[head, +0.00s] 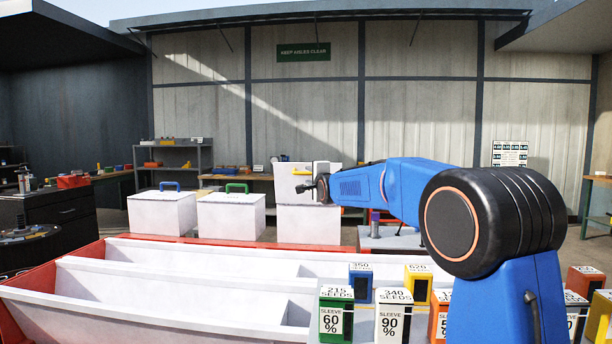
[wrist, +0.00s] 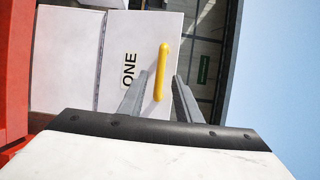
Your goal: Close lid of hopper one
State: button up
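Hopper one (head: 309,226) is a white box, rightmost of three behind the red-edged planter. Its white lid (head: 290,190) stands up above the box, so it is open. A yellow handle (head: 302,172) is on the lid. In the wrist view the lid (wrist: 120,40) bears the label ONE, and its yellow handle (wrist: 160,72) shows between the fingertips. My gripper (head: 305,187) is in front of the lid, just below the handle in the head view. In the wrist view my gripper (wrist: 160,78) has its fingers apart. Whether it touches the handle I cannot tell.
Two closed white hoppers, one with a green handle (head: 237,187) and one with a blue handle (head: 169,185), stand to the left. The planter's white troughs (head: 150,300) lie in front. Several seed sleeves, including a green one (head: 336,315), stand near my arm at front right.

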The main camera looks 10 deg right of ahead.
aim_at(306, 174)
jog(key=shift+w+a, duration=0.15)
jog(key=shift+w, duration=1.35)
jog(key=shift+w+a, duration=0.1)
jog(key=shift+w, duration=1.4)
grip_shut()
